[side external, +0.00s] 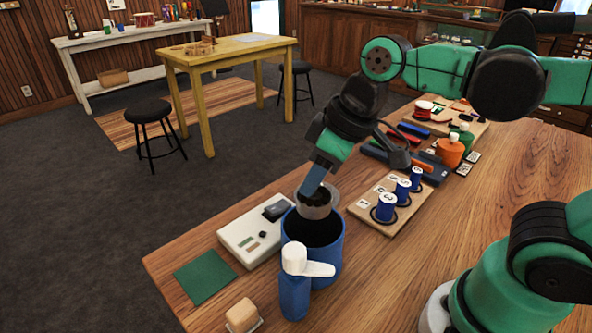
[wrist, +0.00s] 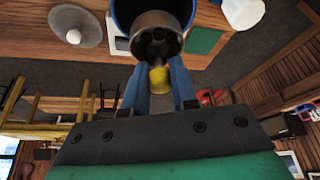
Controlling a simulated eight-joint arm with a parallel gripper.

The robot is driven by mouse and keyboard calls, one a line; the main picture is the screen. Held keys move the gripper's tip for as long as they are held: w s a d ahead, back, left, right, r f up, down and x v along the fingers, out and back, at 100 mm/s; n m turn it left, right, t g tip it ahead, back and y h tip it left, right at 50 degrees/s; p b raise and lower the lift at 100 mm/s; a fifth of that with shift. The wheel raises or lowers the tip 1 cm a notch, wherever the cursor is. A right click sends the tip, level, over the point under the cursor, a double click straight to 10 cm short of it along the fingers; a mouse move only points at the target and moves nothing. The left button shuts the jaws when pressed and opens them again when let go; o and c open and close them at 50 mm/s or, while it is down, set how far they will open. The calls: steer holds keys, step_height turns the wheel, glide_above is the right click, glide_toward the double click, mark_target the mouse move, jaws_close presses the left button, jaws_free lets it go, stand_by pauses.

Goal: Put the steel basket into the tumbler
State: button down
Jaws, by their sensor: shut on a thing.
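The steel basket (side external: 321,211) is a small grey metal cup. The wrist view shows its holed face (wrist: 157,42) and a yellow knob (wrist: 158,78). My gripper (side external: 313,188) is shut on the basket, its blue fingers either side of the yellow knob in the wrist view (wrist: 158,84). The tumbler (side external: 328,265) is a wide blue cylinder, upright and open, with a dark inside. The basket is over the tumbler's mouth in the side view; I cannot tell whether its lower edge is below the rim. The tumbler's blue rim (wrist: 122,17) shows partly behind the basket in the wrist view.
A blue bottle with a white top (side external: 294,282) stands right in front of the tumbler. A white device (side external: 243,238), a green mat (side external: 205,276) and a wooden block (side external: 242,314) lie left. A board with blue spools (side external: 365,212) is to the right. A grey disc (wrist: 88,18) lies nearby.

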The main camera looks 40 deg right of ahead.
steer(key=shift+f, duration=5.35)
steer(key=shift+f, duration=0.1)
steer(key=c, duration=0.7)
jaws_free()
steer(key=shift+v, duration=5.95)
steer(key=w+d+f+m+t+h, duration=0.1)
steer(key=w+d+f+m+t, duration=0.1)
steer(key=w+d+m+t, duration=0.1)
steer(key=shift+w+d+f+m+h, duration=0.2)
steer(key=shift+w+d+m+h, duration=0.2)
steer(key=shift+w+m, duration=0.45)
steer(key=shift+w, duration=0.15)
